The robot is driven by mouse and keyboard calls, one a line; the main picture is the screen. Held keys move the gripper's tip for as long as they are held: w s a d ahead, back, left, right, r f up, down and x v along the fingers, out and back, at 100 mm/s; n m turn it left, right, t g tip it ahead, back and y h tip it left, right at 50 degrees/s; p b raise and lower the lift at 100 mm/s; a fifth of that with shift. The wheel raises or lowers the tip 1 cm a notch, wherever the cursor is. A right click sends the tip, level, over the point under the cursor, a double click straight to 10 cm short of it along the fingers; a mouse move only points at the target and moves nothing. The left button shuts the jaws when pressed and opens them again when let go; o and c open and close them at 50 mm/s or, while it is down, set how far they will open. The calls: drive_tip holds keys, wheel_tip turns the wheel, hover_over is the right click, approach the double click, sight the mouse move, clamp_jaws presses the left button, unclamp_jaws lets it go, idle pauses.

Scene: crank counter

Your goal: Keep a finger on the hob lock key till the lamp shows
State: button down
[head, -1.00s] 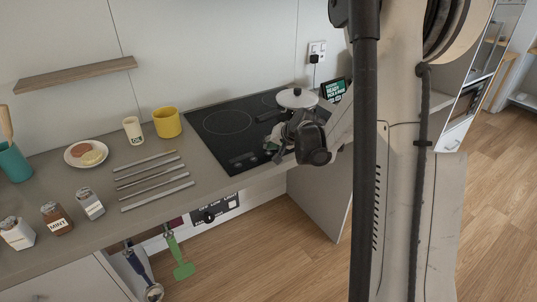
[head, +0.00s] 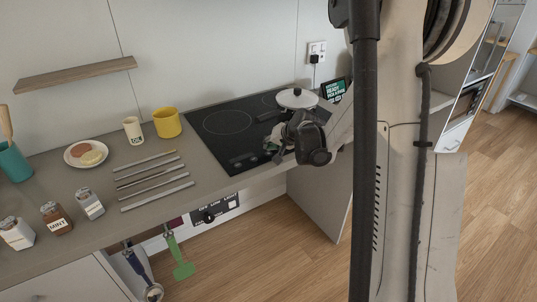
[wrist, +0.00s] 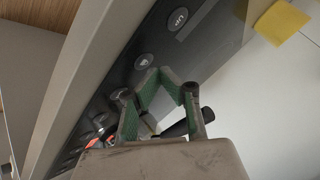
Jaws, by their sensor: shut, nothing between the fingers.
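The black glass hob (head: 225,122) is set in the counter, with its row of control keys (head: 243,160) along the front edge. In the wrist view, a round key with a small pale mark (wrist: 141,61) and a key with pale lettering (wrist: 178,19) show on the hob's dark strip. I cannot tell for sure which is the lock key. My gripper (wrist: 155,84) is shut and empty, its green-padded fingers over the control strip near the round key. I cannot tell if it touches. In the head view my gripper (head: 274,148) is low over the hob's front right.
A lidded pan (head: 297,98) stands at the hob's back right, near a dark sign (head: 334,90). A red-orange spot (wrist: 94,142) shows beside my fingers.

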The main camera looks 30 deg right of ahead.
sight(269, 154)
drive_tip(key=shift+f+b, duration=0.4)
drive_tip(key=shift+f+b, duration=0.45)
idle(1.1)
drive_tip(key=shift+r, duration=0.15)
idle(1.7)
drive_tip(key=shift+r+p, duration=0.4)
drive_tip(key=shift+r, duration=0.35)
drive_tip(key=shift+r, duration=0.15)
drive_tip(key=shift+r+p, duration=1.35)
drive_tip(key=shift+r, duration=1.05)
